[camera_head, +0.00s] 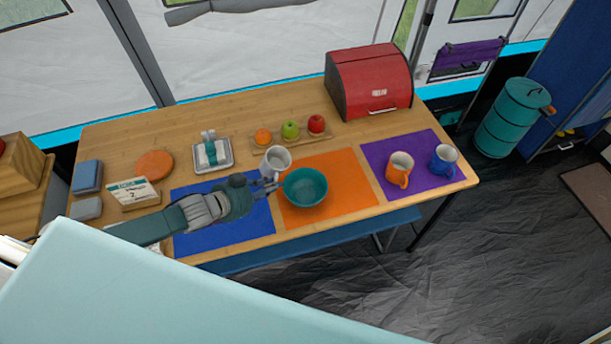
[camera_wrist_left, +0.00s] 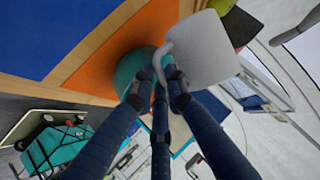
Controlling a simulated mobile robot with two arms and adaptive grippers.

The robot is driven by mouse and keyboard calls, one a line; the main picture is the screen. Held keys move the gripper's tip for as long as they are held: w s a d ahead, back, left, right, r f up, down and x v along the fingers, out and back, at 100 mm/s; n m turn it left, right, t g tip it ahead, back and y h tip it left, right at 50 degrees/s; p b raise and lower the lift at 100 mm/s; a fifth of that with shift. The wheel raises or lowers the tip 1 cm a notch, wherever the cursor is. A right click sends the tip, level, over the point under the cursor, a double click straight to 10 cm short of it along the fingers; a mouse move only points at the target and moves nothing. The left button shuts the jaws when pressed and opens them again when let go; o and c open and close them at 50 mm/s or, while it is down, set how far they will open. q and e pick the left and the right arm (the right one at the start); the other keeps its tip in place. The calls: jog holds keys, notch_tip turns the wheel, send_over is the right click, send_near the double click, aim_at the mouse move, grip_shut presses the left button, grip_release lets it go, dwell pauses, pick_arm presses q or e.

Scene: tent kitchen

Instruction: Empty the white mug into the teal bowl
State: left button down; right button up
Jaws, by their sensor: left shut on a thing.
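The white mug (camera_head: 277,157) is at the back left of the teal bowl (camera_head: 305,187), close to its rim. My left gripper (camera_head: 270,183) reaches in from the left and is shut on the mug's handle. In the left wrist view the fingers (camera_wrist_left: 163,88) close around the handle of the mug (camera_wrist_left: 203,48), and part of the bowl (camera_wrist_left: 130,70) shows behind them. The mug looks roughly upright in the head view; its contents cannot be made out. The bowl stands on the orange mat (camera_head: 345,180). My right gripper is not in view.
An orange mug (camera_head: 398,170) and a blue mug (camera_head: 443,161) stand on the purple mat (camera_head: 413,153) to the right. The orange mat's right part is clear.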

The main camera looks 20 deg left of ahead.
pick_arm(q)
jog(key=m+y+b, duration=0.1)
jog(key=d+m+y+b, duration=0.1)
jog(key=y, duration=0.1)
jog(key=m+t+y+b, duration=0.1)
jog(key=y, duration=0.1)
jog(key=shift+s+d+r+m, duration=0.1)
jog(key=shift+s+d+m, duration=0.05)
jog(key=shift+d+m, duration=0.2)
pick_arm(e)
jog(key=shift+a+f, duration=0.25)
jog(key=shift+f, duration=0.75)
pick_arm(q)
jog(key=shift+r+m+y+b, duration=0.15)
jog(key=shift+m+y+b, duration=0.3)
jog(key=shift+b, duration=0.1)
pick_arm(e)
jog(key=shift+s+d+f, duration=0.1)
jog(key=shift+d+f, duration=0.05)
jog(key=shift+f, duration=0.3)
pick_arm(q)
jog(key=shift+s+d+r+m+t+y+b, duration=0.15)
jog(key=shift+d+r+m+t+y+b, duration=0.1)
jog(key=shift+d+m+t+y+b, duration=0.25)
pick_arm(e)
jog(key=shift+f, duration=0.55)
